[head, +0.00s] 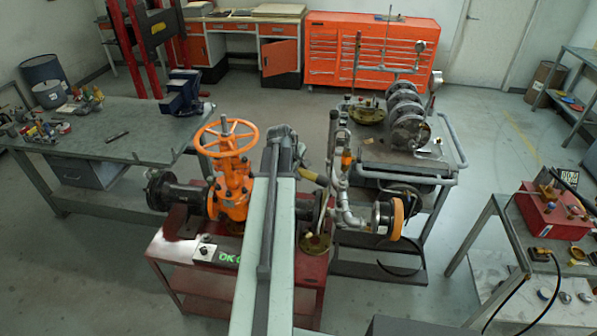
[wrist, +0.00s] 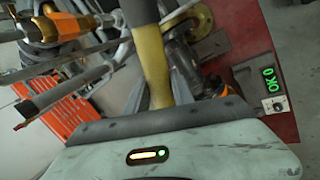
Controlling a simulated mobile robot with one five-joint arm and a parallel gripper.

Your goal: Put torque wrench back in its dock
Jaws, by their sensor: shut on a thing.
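The torque wrench appears to be the tool with a yellow grip and a dark shaft. Its yellow grip (wrist: 153,65) runs between my jaws in the wrist view, and a bit of yellow (head: 314,177) shows beside my arm's end in the head view. My gripper (wrist: 160,98) is shut on the yellow grip. In the head view my gripper (head: 285,142) is above the red stand, right of the orange valve (head: 231,170). The wrench's far end leaves the wrist view at the top. I cannot tell which thing is the dock.
The red stand (head: 175,245) carries the valve and a box with a green "OK" display (head: 227,257). Pipe fittings and a gauge (head: 385,220) stand close on the right. A grey cart (head: 380,150) is behind. A workbench (head: 110,130) is left, another table (head: 545,250) right.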

